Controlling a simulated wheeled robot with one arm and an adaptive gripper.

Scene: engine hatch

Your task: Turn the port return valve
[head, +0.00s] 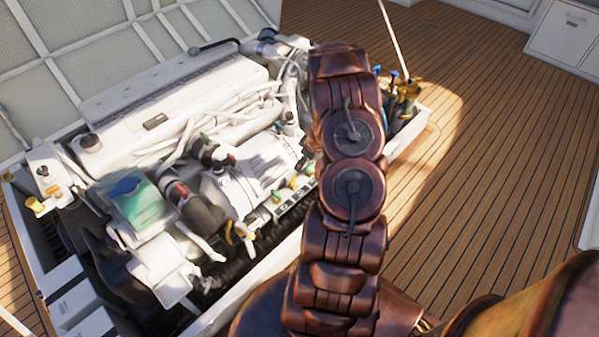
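Several small brass valves (407,88) with blue handles stand at the far right corner of the open engine hatch, just right of my arm. I cannot tell which of them is the port return valve, or how its handle is turned. My copper-coloured arm rises through the middle of the head view and covers part of the hatch's right side. My gripper is not seen; the far end of my arm reaches up to the left of the brass valves. Whatever lies behind the arm is hidden.
A white engine (180,100) with hoses fills the hatch. The hatch has a raised white rim (262,268). A raised lid (70,45) stands at the upper left. Wooden deck (500,150) lies clear to the right. A thin white pole (393,35) rises near the valves.

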